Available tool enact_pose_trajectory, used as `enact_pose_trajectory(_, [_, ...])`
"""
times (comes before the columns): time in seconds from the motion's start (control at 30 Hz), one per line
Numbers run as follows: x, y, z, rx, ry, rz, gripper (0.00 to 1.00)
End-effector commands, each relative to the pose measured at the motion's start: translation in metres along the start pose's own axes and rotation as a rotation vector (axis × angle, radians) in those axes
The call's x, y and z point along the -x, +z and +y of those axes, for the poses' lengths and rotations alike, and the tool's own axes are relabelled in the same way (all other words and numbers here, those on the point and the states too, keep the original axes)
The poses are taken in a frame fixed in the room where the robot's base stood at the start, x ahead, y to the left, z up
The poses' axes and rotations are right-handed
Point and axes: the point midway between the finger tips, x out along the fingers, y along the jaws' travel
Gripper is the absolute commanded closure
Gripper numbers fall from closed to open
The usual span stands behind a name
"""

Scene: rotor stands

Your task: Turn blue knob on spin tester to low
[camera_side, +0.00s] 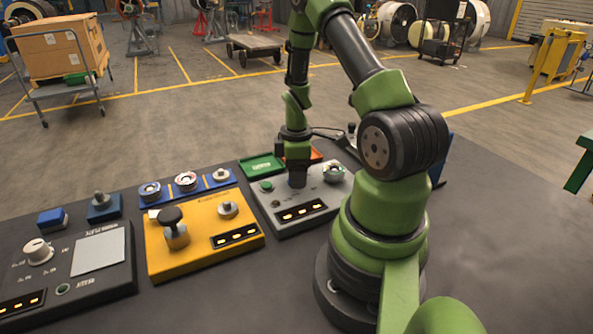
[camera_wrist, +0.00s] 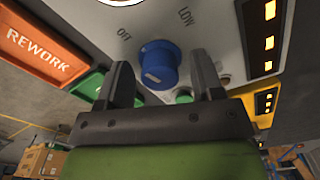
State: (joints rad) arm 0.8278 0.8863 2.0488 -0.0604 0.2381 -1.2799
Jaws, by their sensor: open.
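The blue knob (camera_wrist: 158,62) shows in the wrist view on a light grey panel (camera_wrist: 215,25), with the printed words OFF and LOW beside it. A white mark shows on its lower left side; I cannot tell exactly which label it points to. My gripper (camera_wrist: 161,72) is open, with one finger on each side of the knob. I cannot tell whether the fingers touch it. In the side view my gripper (camera_side: 297,182) points down over the grey panel box (camera_side: 270,215) and hides the blue knob. Orange-lit indicators line one edge of the panel.
A yellow box (camera_side: 165,255) with a black knob stands left of the grey one, and a dark box (camera_side: 110,280) with a white knob further left. Behind are a blue tray of parts (camera_side: 205,193) and a green tray (camera_side: 262,166). An orange REWORK tray (camera_wrist: 40,55) is near.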

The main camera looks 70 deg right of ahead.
Motion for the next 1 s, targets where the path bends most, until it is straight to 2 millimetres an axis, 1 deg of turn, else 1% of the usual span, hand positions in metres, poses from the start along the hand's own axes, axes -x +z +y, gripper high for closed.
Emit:
enact_pose_trajectory(0.03, [0.0002, 0.0, 0.0, 0.0, 0.0, 0.0, 0.39])
enact_pose_trajectory(0.07, [0.0002, 0.0, 0.0, 0.0, 0.0, 0.0, 0.41])
enact_pose_trajectory(0.1, [0.0002, 0.0, 0.0, 0.0, 0.0, 0.0, 0.51])
enact_pose_trajectory(0.27, [0.0003, 0.0, 0.0, 0.0, 0.0, 0.0, 0.87])
enact_pose_trajectory(0.47, [0.0005, 0.0, 0.0, -0.005, 0.0, 0.0, 0.88])
enact_pose_trajectory(0.67, [0.0006, 0.0001, -0.0001, -0.058, 0.0, 0.0, 0.88])
enact_pose_trajectory(0.87, [0.0007, 0.0001, 0.0, -0.184, 0.0, 0.0, 0.88])
enact_pose_trajectory(1.0, [0.0008, 0.0002, 0.0, -0.308, 0.0, 0.0, 0.88])
